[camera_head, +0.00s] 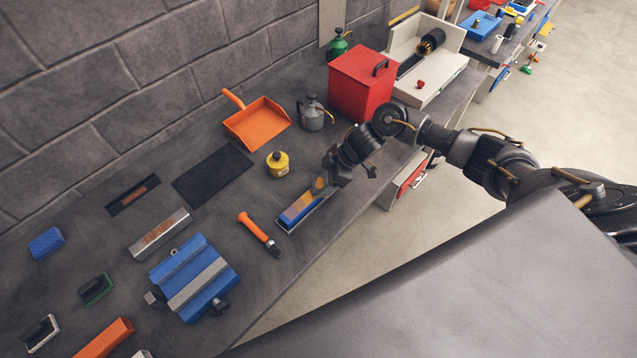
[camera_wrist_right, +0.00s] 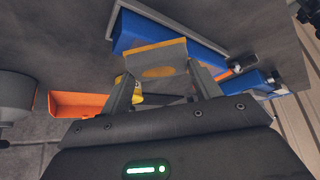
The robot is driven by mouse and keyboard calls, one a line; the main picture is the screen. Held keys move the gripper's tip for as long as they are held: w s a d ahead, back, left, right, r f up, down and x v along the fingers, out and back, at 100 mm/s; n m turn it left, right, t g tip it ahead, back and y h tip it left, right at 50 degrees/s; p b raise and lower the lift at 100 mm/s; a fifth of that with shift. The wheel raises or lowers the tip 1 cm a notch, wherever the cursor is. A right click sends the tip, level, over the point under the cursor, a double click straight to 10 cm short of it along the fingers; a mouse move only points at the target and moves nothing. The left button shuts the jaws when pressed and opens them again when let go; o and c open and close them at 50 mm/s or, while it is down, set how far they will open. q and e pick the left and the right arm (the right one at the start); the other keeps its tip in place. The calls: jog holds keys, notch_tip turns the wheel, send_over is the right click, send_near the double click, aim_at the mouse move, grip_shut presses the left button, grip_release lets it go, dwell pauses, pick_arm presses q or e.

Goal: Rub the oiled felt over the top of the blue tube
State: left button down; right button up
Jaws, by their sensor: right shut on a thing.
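A blue tube (camera_head: 289,218) lies lengthwise in a shallow grey holder near the front edge of the bench. In the right wrist view the blue tube (camera_wrist_right: 132,32) shows just beyond the fingertips. My right gripper (camera_head: 320,186) is over the far end of the holder and is shut on the felt. In the right wrist view the felt (camera_wrist_right: 158,56) is a grey-tan piece with orange patches, held between both fingers (camera_wrist_right: 160,82). The felt overlaps the tube in this view; I cannot tell whether they touch. My left gripper is not in view.
An orange-handled tool (camera_head: 258,232) lies left of the holder. A yellow pot (camera_head: 278,164), a grey can (camera_head: 312,115), an orange dustpan (camera_head: 257,124) and a red box (camera_head: 361,85) stand behind. A blue clamp block (camera_head: 195,278) is front left. A black mat (camera_head: 211,174) lies bare.

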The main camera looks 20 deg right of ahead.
jog(key=shift+w+d+r, duration=0.1)
jog(key=shift+w+d, duration=0.2)
jog(key=shift+d, duration=0.4)
jog(key=shift+s+a+p, duration=0.3)
jog(key=shift+a+p, duration=0.3)
jog(key=shift+a, duration=0.3)
jog(key=shift+s+a+p, duration=0.25)
jog(key=shift+a, duration=0.35)
jog(key=shift+s+a+p, duration=0.25)
jog(key=shift+a, duration=0.3)
jog(key=shift+s+a+f, duration=0.1)
jog(key=shift+s+a, duration=0.2)
jog(key=shift+a, duration=0.4)
jog(key=shift+s+a+f, duration=0.1)
jog(key=shift+s+a, duration=0.25)
jog(key=shift+a, duration=0.4)
jog(key=shift+s+a+f, duration=0.1)
jog(key=shift+s+a, duration=0.2)
jog(key=shift+a, duration=0.4)
jog(key=shift+s+a, duration=0.1)
